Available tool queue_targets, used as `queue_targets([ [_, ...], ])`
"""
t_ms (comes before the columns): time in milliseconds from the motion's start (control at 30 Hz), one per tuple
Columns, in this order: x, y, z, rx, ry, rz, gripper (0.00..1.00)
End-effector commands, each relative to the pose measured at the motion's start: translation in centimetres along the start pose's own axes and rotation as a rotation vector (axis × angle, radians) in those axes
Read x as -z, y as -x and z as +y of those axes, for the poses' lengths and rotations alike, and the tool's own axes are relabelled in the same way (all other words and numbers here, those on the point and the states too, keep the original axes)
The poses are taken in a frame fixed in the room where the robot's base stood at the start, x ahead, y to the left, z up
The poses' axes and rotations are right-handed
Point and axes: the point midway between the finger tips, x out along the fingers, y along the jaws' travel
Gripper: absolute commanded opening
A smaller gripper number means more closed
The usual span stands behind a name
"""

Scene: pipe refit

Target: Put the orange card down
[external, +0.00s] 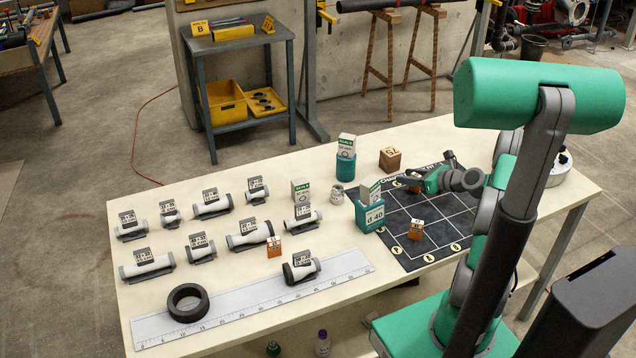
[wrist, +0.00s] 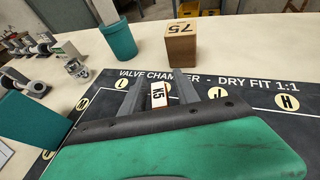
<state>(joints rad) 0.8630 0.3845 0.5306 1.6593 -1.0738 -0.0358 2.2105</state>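The orange card (wrist: 158,95), with a white label reading K5, is between the two fingers of my gripper (wrist: 157,88) in the wrist view. The fingers lie close along both its sides and look shut on it. In the external view my gripper (external: 420,183) is low over the far part of the dark dry-fit mat (external: 395,232), and a bit of the orange card (external: 413,188) shows by the fingertips. I cannot tell whether the card touches the mat. Another orange block (external: 416,231) stands on the near part of the mat. A third orange block (external: 273,246) stands on the table among the pipes.
A teal holder (external: 369,216) marked d 40 stands at the mat's left edge. A teal cup (external: 345,167) and a wooden block (external: 390,159) marked 75 stand behind the mat. Several labelled grey pipe pieces, a black ring (external: 187,302) and a long ruler (external: 250,300) lie left.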

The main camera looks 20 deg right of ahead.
Motion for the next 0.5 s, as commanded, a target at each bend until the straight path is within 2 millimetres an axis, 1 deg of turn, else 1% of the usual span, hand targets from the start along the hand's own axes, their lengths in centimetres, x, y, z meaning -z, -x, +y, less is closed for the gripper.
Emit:
queue_targets([
  [67,-0.2,0.4,-0.1,0.002,0.000,0.000,0.37],
  [167,-0.2,2.1,-0.2,0.005,-0.001,0.000,0.37],
  [400,-0.2,8.4,-0.2,0.006,0.000,0.000,0.37],
  [500,-0.3,10.4,-0.2,0.005,0.000,-0.001,0.37],
])
